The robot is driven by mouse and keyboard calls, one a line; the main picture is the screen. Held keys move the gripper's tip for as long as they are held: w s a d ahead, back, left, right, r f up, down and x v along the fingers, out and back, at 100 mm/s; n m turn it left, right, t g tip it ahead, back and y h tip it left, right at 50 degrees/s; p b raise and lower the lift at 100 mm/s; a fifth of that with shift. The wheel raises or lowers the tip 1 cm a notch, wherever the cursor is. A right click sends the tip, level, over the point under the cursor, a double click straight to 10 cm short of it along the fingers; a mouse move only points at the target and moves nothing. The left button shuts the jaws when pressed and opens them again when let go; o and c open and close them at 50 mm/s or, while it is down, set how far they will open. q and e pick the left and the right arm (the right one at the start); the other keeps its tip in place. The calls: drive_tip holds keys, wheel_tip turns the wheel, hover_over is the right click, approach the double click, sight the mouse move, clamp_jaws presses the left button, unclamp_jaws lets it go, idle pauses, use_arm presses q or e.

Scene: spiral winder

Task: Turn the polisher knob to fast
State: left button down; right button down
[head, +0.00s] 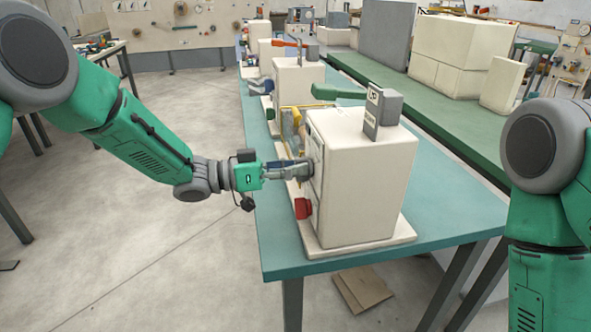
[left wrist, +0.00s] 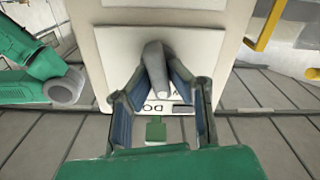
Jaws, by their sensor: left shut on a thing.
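The machine is a cream box (head: 365,185) standing on the near end of the teal table. On its left-facing side is a grey knob, which shows in the left wrist view as a grey lever-like handle (left wrist: 154,62) on a white label plate (left wrist: 113,88). My left gripper (head: 298,169) reaches in from the left and is shut on the knob, with one finger on each side of it in the left wrist view (left wrist: 157,78). The plate's dark lettering is partly hidden by the fingers, so I cannot read the setting. My right gripper is out of view.
A red part (head: 302,208) sits low on the same face, below the gripper. A grey block (head: 383,108) and a green handle (head: 338,92) are on top. A yellow bar (left wrist: 268,25) stands beside the machine. Floor left of the table (head: 440,222) is open.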

use_arm(q)
drive_tip(key=m, duration=0.2)
drive_tip(key=m+b, duration=0.1)
drive_tip(key=m, duration=0.2)
drive_tip(key=shift+s+d+f+m+b, duration=0.1)
drive_tip(key=shift+f+m+b, duration=0.2)
drive_tip(key=shift+b, duration=0.1)
drive_tip(key=m+b, duration=0.2)
drive_tip(key=m, duration=0.2)
drive_tip(key=shift+s+m, duration=0.15)
drive_tip(key=shift+m, duration=0.55)
drive_tip(key=c, duration=1.6)
unclamp_jaws()
drive_tip(key=shift+o, duration=0.3)
drive_tip(key=shift+w+d, duration=0.15)
drive_tip(key=shift+w, duration=0.05)
drive_tip(key=shift+s+r, duration=0.1)
